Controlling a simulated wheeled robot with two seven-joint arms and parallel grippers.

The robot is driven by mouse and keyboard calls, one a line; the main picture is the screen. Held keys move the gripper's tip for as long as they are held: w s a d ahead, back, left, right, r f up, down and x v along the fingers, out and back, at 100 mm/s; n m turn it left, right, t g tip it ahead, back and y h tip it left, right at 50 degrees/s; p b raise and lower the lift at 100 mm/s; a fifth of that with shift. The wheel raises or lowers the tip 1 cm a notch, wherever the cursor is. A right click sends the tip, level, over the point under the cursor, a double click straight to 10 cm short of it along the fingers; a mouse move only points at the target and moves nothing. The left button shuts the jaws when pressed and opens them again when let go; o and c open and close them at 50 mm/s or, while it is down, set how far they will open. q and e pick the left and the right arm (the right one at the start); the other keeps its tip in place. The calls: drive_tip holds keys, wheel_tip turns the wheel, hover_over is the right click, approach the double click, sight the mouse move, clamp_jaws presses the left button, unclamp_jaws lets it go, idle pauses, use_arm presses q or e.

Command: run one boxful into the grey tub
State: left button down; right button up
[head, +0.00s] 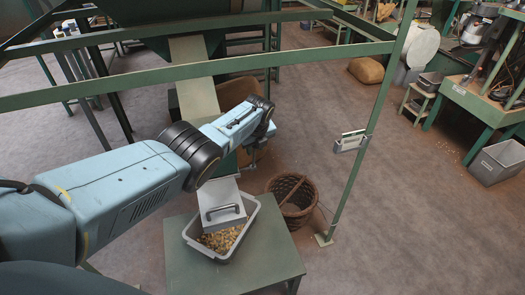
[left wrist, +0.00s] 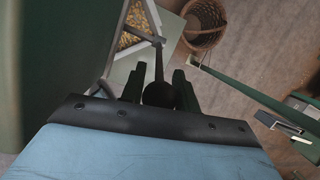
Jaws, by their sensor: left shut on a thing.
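The grey tub (head: 205,249) stands on a green table below the hopper's spout, with brown-yellow nuts (head: 222,238) in it. A pale grey metal box (head: 221,204) with a dark handle sits over the tub's back part and hides some of it. My left gripper (head: 260,138) is up beside the hopper chute, above and behind the tub. In the left wrist view its fingers (left wrist: 158,88) are shut around a dark round knob (left wrist: 158,96) on a thin rod. Nuts and the tub's rim show beyond it at the upper left. My right gripper is not in view.
A wicker basket (head: 292,195) stands on the floor right of the green table (head: 265,262). A green frame post (head: 365,150) rises right of it, with a small metal holder (head: 350,141). A green bench and another grey bin (head: 500,162) are at the right. The floor between is clear.

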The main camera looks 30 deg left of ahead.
use_arm(q)
drive_tip(key=shift+w+a+r, duration=0.2)
drive_tip(key=shift+w+a, duration=0.1)
drive_tip(key=shift+w, duration=0.05)
idle(0.3)
drive_tip(key=c, duration=1.1)
unclamp_jaws()
drive_tip(key=shift+f, duration=0.1)
drive_tip(key=shift+s, duration=0.1)
drive_tip(key=shift+d+r, duration=0.1)
drive_tip(key=shift+r, duration=0.2)
drive_tip(key=p+v, duration=0.3)
drive_tip(key=v, duration=0.1)
drive_tip(key=shift+r, duration=0.2)
drive_tip(key=p+v, duration=0.1)
drive_tip(key=v, duration=0.4)
drive_tip(key=shift+s+d+r, duration=0.1)
drive_tip(key=shift+r, duration=0.25)
drive_tip(key=shift+s+d+r, duration=0.1)
drive_tip(key=shift+s+r, duration=0.1)
drive_tip(key=shift+r, duration=0.4)
